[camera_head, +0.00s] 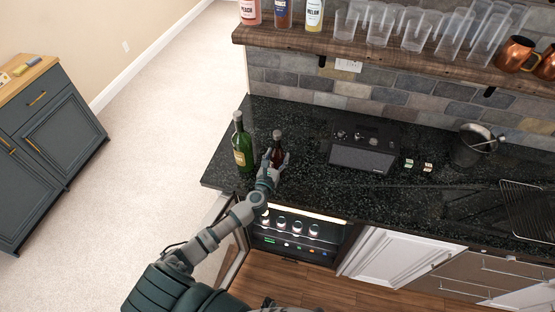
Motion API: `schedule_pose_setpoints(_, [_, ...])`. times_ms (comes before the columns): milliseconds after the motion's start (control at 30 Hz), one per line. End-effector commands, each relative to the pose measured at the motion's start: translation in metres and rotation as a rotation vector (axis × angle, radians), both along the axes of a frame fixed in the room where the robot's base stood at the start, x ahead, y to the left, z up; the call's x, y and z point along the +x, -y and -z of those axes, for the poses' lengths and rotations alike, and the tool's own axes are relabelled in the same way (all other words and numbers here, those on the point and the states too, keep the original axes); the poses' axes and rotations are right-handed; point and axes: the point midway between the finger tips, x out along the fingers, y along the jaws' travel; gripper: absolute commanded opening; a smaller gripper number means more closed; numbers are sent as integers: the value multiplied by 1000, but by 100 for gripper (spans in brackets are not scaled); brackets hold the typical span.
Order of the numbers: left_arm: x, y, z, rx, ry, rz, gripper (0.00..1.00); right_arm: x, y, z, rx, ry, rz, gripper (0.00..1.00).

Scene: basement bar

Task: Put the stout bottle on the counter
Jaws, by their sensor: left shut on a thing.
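A small dark brown bottle (277,143), which looks like the stout bottle, is upright at the left end of the black counter (300,190). My left gripper (272,163) is shut on it from the front, and its fingers hide the lower part. I cannot tell whether the bottle's base touches the counter. A taller green bottle (242,148) stands just left of it on the counter, with a small gap between them. My right gripper is not in view.
An open lit fridge (290,236) with several cans is under the counter. A black box-like device (362,150), a dark bucket (470,148) and a wire rack (528,210) occupy the counter further right. A wooden shelf (400,58) with bottles and glasses overhangs the back.

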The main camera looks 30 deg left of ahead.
Motion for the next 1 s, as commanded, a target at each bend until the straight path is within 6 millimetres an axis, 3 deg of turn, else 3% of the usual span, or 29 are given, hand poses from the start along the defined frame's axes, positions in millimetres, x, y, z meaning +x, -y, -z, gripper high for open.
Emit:
schedule_pose_setpoints(100, [1, -1, 13, 0, 1, -2, 1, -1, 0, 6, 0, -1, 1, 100])
schedule_pose_setpoints(300, [0, -1, 13, 0, 3, -1, 1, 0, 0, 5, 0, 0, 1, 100])
schedule_pose_setpoints(333, [0, -1, 14, 0, 0, -1, 63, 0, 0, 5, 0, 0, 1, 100])
schedule_pose_setpoints(433, [0, 0, 14, 0, 0, -1, 85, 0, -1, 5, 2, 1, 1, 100])
schedule_pose_setpoints(767, [-1, 2, 14, 2, 0, 0, 85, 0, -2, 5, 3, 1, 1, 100])
schedule_pose_setpoints(867, [-9, 2, 15, 1, -1, 1, 85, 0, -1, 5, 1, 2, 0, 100])
schedule_pose_setpoints(1000, [-35, 5, 15, 1, -2, 0, 85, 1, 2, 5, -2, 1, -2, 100])
